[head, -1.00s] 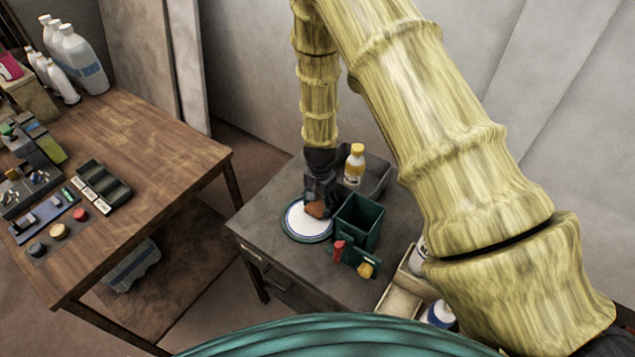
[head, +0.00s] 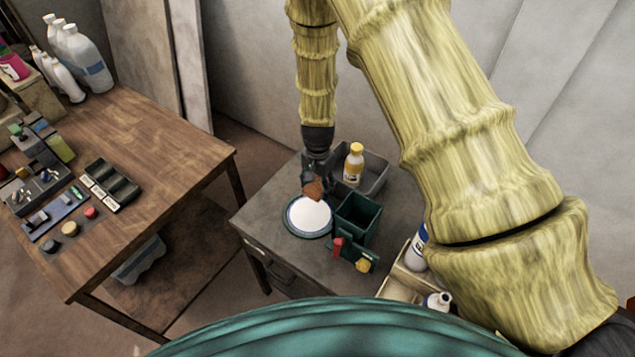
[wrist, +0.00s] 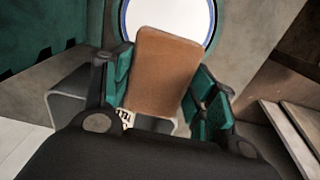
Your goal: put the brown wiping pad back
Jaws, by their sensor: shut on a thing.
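The brown wiping pad (wrist: 163,75) is held between the two green-lined fingers of my gripper (wrist: 163,90) in the wrist view. In the head view the pad (head: 314,188) shows tilted below my gripper (head: 316,175), above the far edge of a round white plate with a green rim (head: 309,214). The pad looks apart from the plate. Part of the plate also shows behind the pad in the wrist view (wrist: 219,12). A dark green open-topped box (head: 358,220) stands just right of the plate.
A grey tray (head: 379,180) with a yellow-capped bottle (head: 354,165) stands behind the green box. A small holder with red and yellow items (head: 355,256) is in front. A pale wooden crate (head: 402,284) with bottles is at right. A wooden table (head: 150,160) stands at left.

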